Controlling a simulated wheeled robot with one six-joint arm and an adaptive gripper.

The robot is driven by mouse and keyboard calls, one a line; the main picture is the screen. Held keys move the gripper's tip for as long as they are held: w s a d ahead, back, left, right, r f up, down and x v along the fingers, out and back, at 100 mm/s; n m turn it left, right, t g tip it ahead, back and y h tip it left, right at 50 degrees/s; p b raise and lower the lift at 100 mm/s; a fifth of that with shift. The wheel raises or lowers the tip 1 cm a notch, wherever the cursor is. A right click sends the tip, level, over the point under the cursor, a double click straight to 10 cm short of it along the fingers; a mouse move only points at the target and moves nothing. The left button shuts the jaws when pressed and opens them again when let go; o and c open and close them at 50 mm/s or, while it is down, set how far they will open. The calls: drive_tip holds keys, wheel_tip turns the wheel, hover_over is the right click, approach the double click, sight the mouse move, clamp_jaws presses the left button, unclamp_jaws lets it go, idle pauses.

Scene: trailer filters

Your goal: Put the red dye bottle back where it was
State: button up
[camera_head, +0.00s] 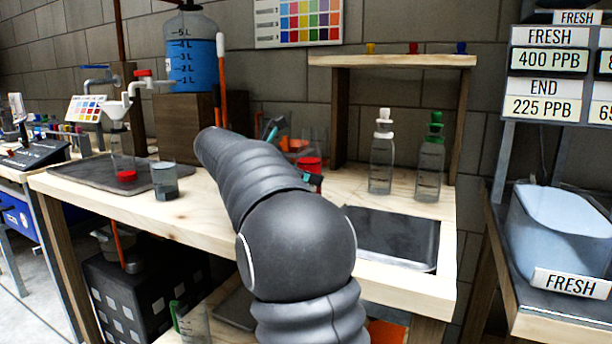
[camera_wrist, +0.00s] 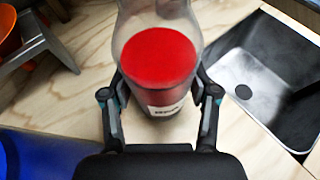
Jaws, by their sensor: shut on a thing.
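The red dye bottle (camera_wrist: 160,58) is clear with red liquid and a white label, partly cut off at the top of the wrist view. My gripper (camera_wrist: 162,95) is shut on it, with a finger on each side of its lower part. In the head view the red dye bottle (camera_head: 310,164) shows behind my arm, over the wooden bench (camera_head: 215,222). My gripper (camera_head: 292,155) is mostly hidden there by my arm. I cannot tell whether the bottle touches the bench.
A dark sink (camera_wrist: 262,78) lies right of the bottle. Two clear bottles, white-capped (camera_head: 381,160) and green-capped (camera_head: 429,165), stand by a wooden shelf (camera_head: 392,61) bearing small yellow, red and blue pieces. A beaker (camera_head: 165,182) stands left. A blue container (camera_wrist: 40,155) is close by.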

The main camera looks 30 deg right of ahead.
drive_tip(key=o, duration=1.5)
drive_tip(key=shift+c, duration=0.2)
drive_tip(key=shift+r, duration=0.15)
drive_tip(key=p+v, duration=0.2)
drive_tip(key=v, duration=1)
